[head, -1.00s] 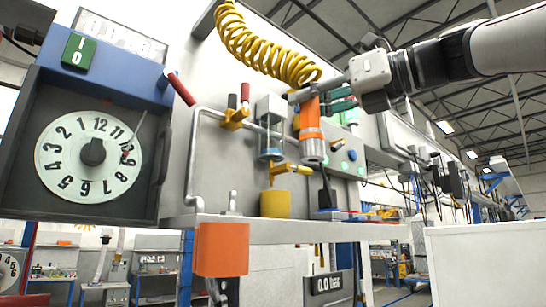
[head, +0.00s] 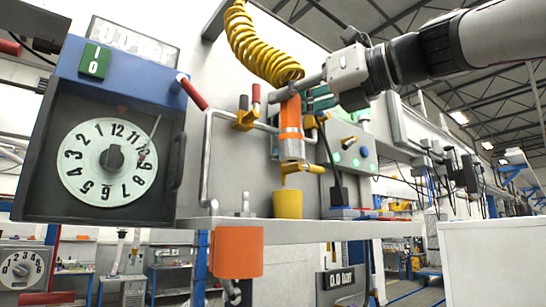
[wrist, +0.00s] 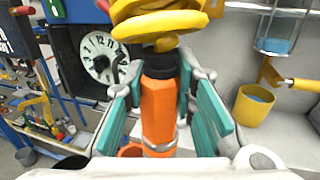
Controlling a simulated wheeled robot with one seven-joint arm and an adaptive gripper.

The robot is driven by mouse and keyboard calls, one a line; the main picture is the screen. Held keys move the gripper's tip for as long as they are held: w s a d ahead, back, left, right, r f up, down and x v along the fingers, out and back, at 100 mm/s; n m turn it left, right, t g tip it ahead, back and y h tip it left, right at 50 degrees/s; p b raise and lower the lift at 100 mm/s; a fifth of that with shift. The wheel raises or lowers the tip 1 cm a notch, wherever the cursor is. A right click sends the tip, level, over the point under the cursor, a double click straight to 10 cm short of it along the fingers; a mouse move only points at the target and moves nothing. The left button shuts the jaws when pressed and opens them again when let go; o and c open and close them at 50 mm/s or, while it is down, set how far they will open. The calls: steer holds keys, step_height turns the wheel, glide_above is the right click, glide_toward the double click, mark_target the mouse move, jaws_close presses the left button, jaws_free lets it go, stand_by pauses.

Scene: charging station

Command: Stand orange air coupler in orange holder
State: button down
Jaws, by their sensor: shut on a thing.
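The orange air coupler (head: 290,118) hangs roughly upright on the coiled yellow hose (head: 258,45), with a metal lower end. My gripper (head: 285,93) is shut on its upper part; in the wrist view my gripper (wrist: 162,82) has a finger on each side of the coupler (wrist: 158,110). The orange holder (head: 238,252) is a cup-like block at the front edge of the shelf, lower and to the left of the coupler in the head view. In the wrist view the holder's rim (wrist: 130,150) shows partly behind the coupler's lower end; the rest is hidden.
A yellow cup (head: 287,204) stands on the shelf (head: 330,230), below a yellow valve (head: 303,168). A grey pipe (head: 207,160) runs down the panel. The dial box (head: 108,160) is at the left. Room in front of the shelf looks clear.

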steer(key=s+a+p, duration=0.1)
steer(key=a+p, duration=0.1)
steer(key=a, duration=0.4)
steer(key=shift+a+p, duration=0.35)
stand_by(0.4)
steer(key=shift+f, duration=0.1)
step_height(320, 180, down, 14)
steer(key=a+b, duration=0.1)
steer(key=b, duration=0.7)
steer(key=shift+w+f, duration=0.15)
steer(key=shift+w, duration=0.3)
stand_by(1.3)
stand_by(0.3)
steer(key=c, duration=1.2)
jaws_free()
steer(key=shift+c, duration=0.2)
steer(key=shift+f, duration=0.1)
steer(key=shift+s, duration=0.1)
